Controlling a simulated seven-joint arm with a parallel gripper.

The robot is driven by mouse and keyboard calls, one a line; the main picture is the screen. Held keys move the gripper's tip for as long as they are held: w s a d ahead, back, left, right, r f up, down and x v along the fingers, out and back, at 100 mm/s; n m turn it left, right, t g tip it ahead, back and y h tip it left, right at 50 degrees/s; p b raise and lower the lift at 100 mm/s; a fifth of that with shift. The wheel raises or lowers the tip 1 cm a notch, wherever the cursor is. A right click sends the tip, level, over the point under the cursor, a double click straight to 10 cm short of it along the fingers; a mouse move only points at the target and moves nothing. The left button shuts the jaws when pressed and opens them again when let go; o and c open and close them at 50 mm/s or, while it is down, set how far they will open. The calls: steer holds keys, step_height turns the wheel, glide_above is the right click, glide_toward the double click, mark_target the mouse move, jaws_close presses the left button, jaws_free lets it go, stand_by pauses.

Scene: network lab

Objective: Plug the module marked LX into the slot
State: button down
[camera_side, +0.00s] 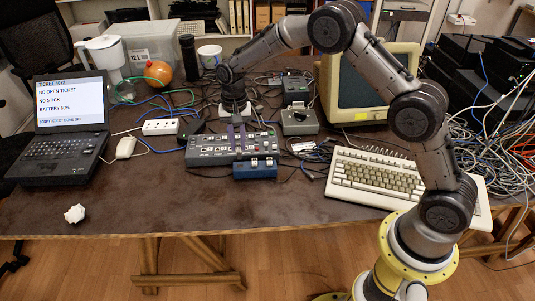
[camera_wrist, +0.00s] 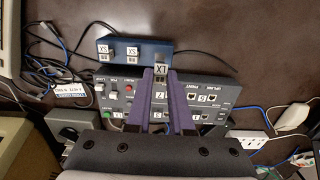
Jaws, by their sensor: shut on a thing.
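The module marked LX (camera_wrist: 160,70) is small and dark with a white label. It sits between the tips of my gripper (camera_wrist: 160,78), whose two purple fingers are shut on it. In the side view my gripper (camera_side: 237,150) reaches down over the grey device panel (camera_side: 205,154). The panel, with several ports and switches, also shows in the wrist view (camera_wrist: 215,90). A blue holder (camera_wrist: 118,42) with two modules marked SX (camera_wrist: 133,50) lies beside the panel; it shows in the side view too (camera_side: 256,172). The fingers hide part of the panel, and I cannot pick out the target slot.
A keyboard (camera_side: 375,180) lies to the right and a grey box (camera_side: 299,120) stands behind the panel. A power strip (camera_side: 160,127), mouse (camera_side: 125,147) and laptop (camera_side: 70,120) are at left. Loose cables surround the panel.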

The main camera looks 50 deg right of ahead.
steer(key=shift+s, duration=0.1)
steer(key=w+d+r, duration=0.1)
steer(key=w+d, duration=0.2)
steer(key=d, duration=0.4)
steer(key=w+d+r, duration=0.2)
steer(key=w+d, duration=0.1)
steer(key=d, duration=0.4)
steer(key=shift+s+d+f, duration=0.1)
steer(key=shift+f, duration=1.1)
steer(key=shift+s+f, duration=0.1)
steer(key=shift+f, duration=1.1)
steer(key=c, duration=1.4)
jaws_free()
jaws_close()
